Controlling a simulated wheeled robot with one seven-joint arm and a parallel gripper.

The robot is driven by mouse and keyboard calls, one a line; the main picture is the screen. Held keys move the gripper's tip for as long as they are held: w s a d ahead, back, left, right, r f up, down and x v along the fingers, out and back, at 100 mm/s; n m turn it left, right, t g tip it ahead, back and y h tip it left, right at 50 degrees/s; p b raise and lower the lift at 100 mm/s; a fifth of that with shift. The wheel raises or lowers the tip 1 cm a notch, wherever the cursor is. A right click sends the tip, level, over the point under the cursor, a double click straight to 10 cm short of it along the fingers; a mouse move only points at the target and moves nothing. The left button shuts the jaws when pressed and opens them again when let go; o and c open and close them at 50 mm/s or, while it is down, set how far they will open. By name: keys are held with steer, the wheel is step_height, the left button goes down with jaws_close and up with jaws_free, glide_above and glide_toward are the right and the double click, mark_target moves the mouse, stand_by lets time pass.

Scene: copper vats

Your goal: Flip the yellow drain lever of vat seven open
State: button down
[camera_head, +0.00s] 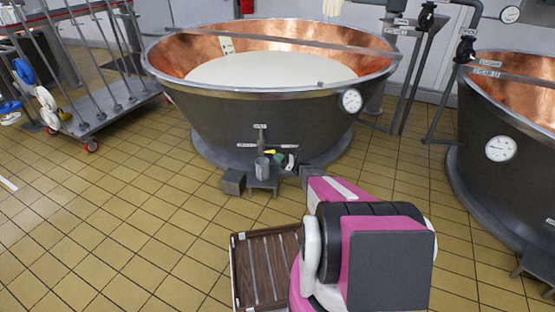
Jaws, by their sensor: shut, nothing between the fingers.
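A large copper-lined vat (255,125) with a dark outer wall and pale liquid inside stands at the centre. Low on its front is a drain fitting with a small yellow lever (270,152), lying roughly sideways. Small labels sit around the fitting, too small to read, so I cannot tell the vat's number. A grey cup-like vessel (262,167) stands on a small stand just below the lever. My pink and black arm reaches forward at the lower right of the lever.
A second copper vat (505,165) stands at the right edge. A wooden slatted crate (240,277) lies on the floor left of my arm. A wheeled rack (100,120) with tools stands at the upper left. The tiled floor at left is clear.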

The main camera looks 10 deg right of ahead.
step_height(320, 180, up, 2)
steer(key=g+h, duration=0.1)
steer(key=h, duration=0.2)
step_height(320, 180, up, 8)
steer(key=g+h, duration=0.2)
steer(key=h, duration=0.6)
glide_above(272, 151)
steer(key=shift+d+r, duration=0.2)
steer(key=shift+d, duration=0.2)
steer(key=shift+w+a+r, duration=0.3)
steer(key=shift+a+r, duration=0.45)
steer(key=shift+a, duration=0.2)
steer(key=shift+s+d, duration=0.15)
steer(key=shift+d, duration=0.35)
steer(key=v, duration=1.2)
steer(key=shift+d, duration=0.15)
